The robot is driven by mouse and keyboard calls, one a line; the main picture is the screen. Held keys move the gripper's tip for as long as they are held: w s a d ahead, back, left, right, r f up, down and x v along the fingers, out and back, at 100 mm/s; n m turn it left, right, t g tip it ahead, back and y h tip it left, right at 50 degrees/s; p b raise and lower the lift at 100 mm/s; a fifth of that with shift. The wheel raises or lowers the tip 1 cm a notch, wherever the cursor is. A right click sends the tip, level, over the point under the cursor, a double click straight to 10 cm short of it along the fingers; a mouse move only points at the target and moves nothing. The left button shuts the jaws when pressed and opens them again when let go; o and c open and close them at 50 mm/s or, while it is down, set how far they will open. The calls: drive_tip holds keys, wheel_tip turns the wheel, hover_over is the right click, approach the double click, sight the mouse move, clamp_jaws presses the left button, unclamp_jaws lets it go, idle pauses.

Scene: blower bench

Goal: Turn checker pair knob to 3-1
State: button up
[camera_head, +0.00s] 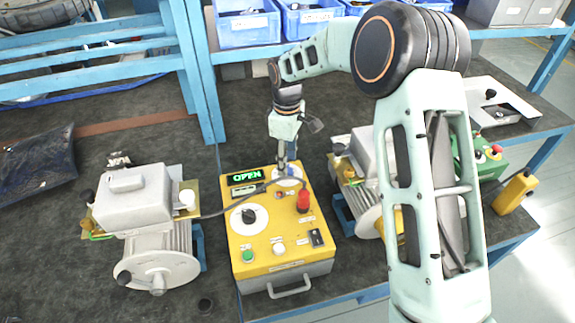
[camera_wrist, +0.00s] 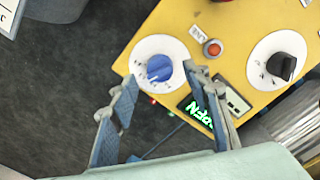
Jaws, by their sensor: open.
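The checker is a yellow box (camera_head: 279,242) on the dark bench. A blue knob (camera_wrist: 159,68) sits on a white dial at its far right corner, partly hidden behind my gripper in the head view. A black knob (camera_head: 248,215) on a larger white dial also shows in the wrist view (camera_wrist: 281,66). I cannot read the dial marks, nor tell which knob is the pair knob. The green display (camera_head: 244,176) seems to read OPEN. My gripper (camera_wrist: 160,76) is open above the blue knob, with fingers on either side of it in the wrist picture; contact is unclear.
A grey motor unit (camera_head: 150,215) stands left of the checker, with a cable running to it. Another unit (camera_head: 350,175) stands close on the right. Blue bins (camera_head: 248,25) stand behind.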

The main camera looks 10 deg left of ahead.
drive_tip(key=shift+f, duration=1.4)
drive_tip(key=shift+c, duration=0.4)
drive_tip(key=c, duration=1.1)
drive_tip(key=shift+m, duration=0.3)
drive_tip(key=m+b, duration=0.2)
drive_tip(key=m, duration=0.1)
drive_tip(key=shift+m+b, duration=0.6)
drive_tip(key=shift+m, duration=1.5)
